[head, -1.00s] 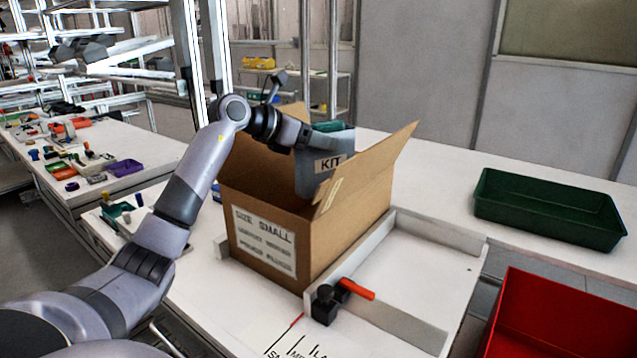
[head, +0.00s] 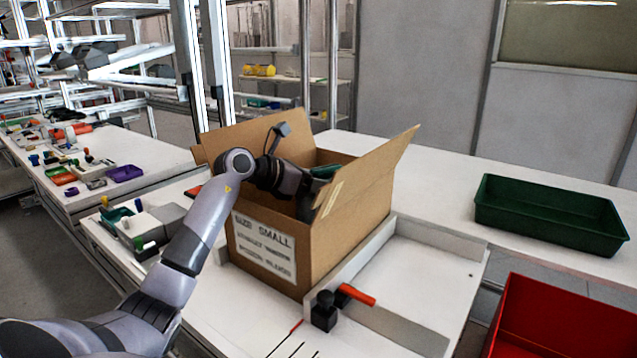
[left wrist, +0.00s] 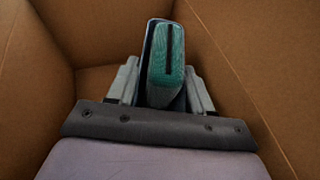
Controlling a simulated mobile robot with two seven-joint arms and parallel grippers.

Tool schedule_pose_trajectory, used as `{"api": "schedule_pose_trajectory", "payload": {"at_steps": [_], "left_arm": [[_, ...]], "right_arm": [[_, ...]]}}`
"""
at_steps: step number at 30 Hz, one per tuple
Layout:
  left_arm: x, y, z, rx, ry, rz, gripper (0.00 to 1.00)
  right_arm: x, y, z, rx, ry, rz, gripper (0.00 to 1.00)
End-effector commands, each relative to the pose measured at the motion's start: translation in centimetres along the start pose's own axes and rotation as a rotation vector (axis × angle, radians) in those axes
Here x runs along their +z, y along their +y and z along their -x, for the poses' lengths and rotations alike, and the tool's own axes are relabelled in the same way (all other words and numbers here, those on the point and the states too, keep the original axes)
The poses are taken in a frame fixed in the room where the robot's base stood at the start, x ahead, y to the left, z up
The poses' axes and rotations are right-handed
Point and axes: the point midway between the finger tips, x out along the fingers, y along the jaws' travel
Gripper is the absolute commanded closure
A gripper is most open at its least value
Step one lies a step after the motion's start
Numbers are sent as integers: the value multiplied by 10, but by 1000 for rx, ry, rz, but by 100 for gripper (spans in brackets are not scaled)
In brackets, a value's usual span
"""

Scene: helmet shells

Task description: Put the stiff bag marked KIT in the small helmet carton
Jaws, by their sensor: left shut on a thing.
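The small helmet carton (head: 350,228) stands open on the bench, its flaps up, with a SIZE SMALL label on the side facing me. My left gripper (left wrist: 163,88) reaches down into the carton and is shut on the stiff bag (left wrist: 167,55). In the left wrist view the bag's green top edge with a dark slot sits between the fingers, with brown carton walls around it. In the head view only a bit of the bag's green top (head: 325,172) shows; its KIT mark is hidden. I cannot tell whether the bag touches the carton floor. My right gripper is not in view.
A black clamp with an orange handle (head: 356,294) sits in front of the carton. A green tray (head: 545,222) is at the right, and a red bin (head: 560,320) at the lower right. Small parts and tools lie on the left bench (head: 150,165).

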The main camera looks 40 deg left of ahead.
Motion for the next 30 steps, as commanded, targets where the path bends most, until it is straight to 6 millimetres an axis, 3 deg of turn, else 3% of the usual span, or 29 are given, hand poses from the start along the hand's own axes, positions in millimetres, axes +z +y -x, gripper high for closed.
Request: {"api": "schedule_pose_trajectory", "payload": {"at_steps": [12, 13, 15, 25, 30], "left_arm": [[-10, 0, -4, 1, 0, 0, 94], [-10, 0, -4, 0, 2, 0, 46], [-10, 0, -4, 0, 2, 1, 24], [-8, 0, -4, -1, 1, 1, 24], [7, 0, 2, -1, -2, 2, 24]], "right_arm": [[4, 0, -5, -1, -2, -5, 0], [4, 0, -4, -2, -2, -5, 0], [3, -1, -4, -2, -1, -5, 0], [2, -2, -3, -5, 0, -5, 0], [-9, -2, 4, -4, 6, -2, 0]]}}
